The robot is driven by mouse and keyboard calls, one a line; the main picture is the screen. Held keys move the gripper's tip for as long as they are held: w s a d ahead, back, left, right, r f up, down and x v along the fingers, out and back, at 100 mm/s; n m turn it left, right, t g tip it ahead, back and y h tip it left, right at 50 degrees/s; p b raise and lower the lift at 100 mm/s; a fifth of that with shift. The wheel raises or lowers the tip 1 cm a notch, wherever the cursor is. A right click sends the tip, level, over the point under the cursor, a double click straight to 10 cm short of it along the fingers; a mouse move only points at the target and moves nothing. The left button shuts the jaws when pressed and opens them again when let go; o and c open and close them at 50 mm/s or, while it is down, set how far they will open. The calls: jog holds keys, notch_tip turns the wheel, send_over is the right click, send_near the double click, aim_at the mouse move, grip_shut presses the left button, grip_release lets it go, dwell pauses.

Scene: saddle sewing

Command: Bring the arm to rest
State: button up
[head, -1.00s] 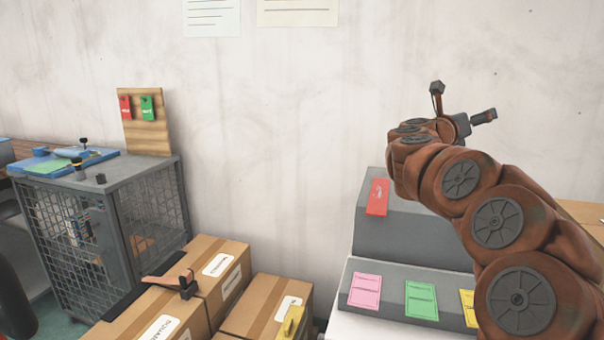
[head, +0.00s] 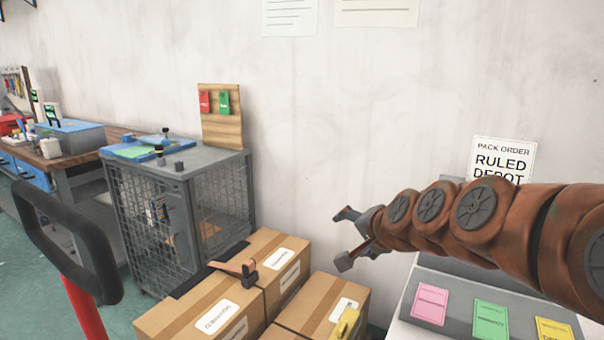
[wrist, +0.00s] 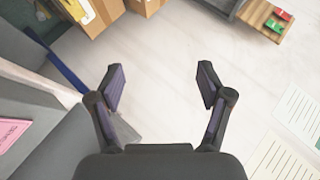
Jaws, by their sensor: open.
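My gripper (head: 345,238) is at the end of my brown arm, which reaches in from the right in the head view. It hangs in the air in front of the wall, above and to the right of the cardboard boxes. In the wrist view my gripper (wrist: 162,85) has its two fingers spread wide with only the pale wall behind them. It is open and empty, and touches nothing that I can see.
Cardboard boxes (head: 205,315) stand below, with a strap and a yellow item on top. A wire-mesh cabinet (head: 150,215) stands left of them. A grey stand with pink (head: 429,304), green and yellow cards is under my arm. A "RULED DEPOT" sign (head: 502,160) is behind it.

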jog(key=s+d+f+n+g+h, duration=0.1)
jog(key=s+d+f+n+g, duration=0.4)
jog(key=s, duration=0.7)
jog(key=s+f+n+g+h, duration=0.15)
jog(key=s+f+g, duration=0.25)
jog(key=s+f, duration=0.55)
jog(key=s+d+f+n+g+h, duration=0.2)
jog(key=s+d+f+g, duration=0.15)
jog(key=s, duration=1.15)
jog(key=s+p+v, duration=0.2)
jog(key=p+v, duration=0.8)
jog(key=s+d+r+p+v, duration=0.1)
jog(key=s+p+v, duration=0.1)
jog(key=p+v, duration=0.8)
jog(key=shift+s+a+r+p, duration=0.3)
jog(key=shift+a+r+p, duration=0.05)
jog(key=shift+a+r, duration=0.15)
jog(key=shift+f+t+y, duration=0.1)
jog(key=shift+t+y, duration=0.15)
jog(key=shift+c, duration=0.4)
